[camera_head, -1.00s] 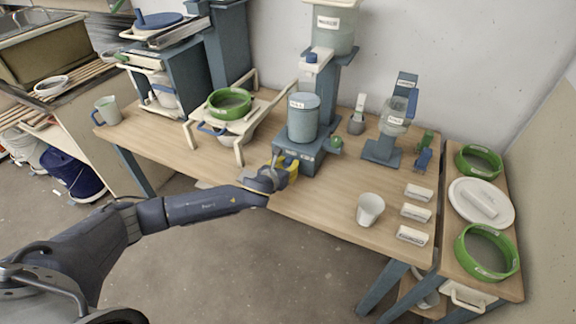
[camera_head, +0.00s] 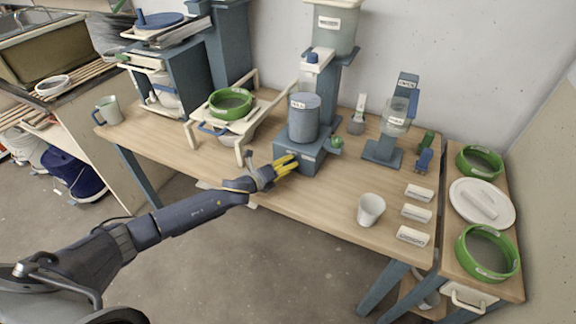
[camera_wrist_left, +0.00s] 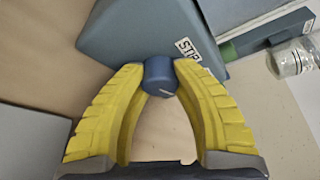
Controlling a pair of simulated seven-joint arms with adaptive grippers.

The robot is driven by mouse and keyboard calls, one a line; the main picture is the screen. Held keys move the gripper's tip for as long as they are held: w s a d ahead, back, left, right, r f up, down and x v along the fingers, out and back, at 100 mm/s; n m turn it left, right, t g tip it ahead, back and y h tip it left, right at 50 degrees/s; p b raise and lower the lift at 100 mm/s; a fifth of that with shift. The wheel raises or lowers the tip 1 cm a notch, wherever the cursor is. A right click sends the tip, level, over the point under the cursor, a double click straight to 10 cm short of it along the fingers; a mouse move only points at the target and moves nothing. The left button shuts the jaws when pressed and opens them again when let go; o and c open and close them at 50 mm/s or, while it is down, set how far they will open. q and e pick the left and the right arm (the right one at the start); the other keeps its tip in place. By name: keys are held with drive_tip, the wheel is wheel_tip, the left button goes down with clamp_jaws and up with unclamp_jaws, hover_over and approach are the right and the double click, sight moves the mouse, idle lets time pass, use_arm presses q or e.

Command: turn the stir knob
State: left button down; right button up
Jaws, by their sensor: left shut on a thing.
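The stir knob (camera_wrist_left: 160,76) is a small dark blue cylinder with a white mark line. It sits on the front of the blue-grey stirrer base (camera_head: 308,157), beside a "STIR" label in the left wrist view. My left gripper (camera_head: 290,164) has yellow fingers, which also show in the left wrist view (camera_wrist_left: 160,80), with their tips on either side of the knob, shut on it. In the head view the fingers hide the knob. A grey-blue bucket (camera_head: 304,118) stands on the base. My right gripper is not in view.
A white cup (camera_head: 370,210) and several white labelled blocks (camera_head: 415,212) are on the table to the right. A sieve stand with a green ring (camera_head: 230,103) is to the left. A blue stand (camera_head: 385,145) is at the back right. The table front is clear.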

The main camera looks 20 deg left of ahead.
use_arm(q)
drive_tip(key=n, duration=0.2)
drive_tip(key=n+t+h, duration=0.1)
drive_tip(key=n, duration=0.1)
drive_tip(key=shift+s+d+f+h, duration=0.1)
drive_tip(key=shift+f+h, duration=0.1)
drive_tip(key=shift+h, duration=0.1)
idle(0.4)
drive_tip(key=c, duration=0.9)
unclamp_jaws()
drive_tip(key=shift+r, duration=0.1)
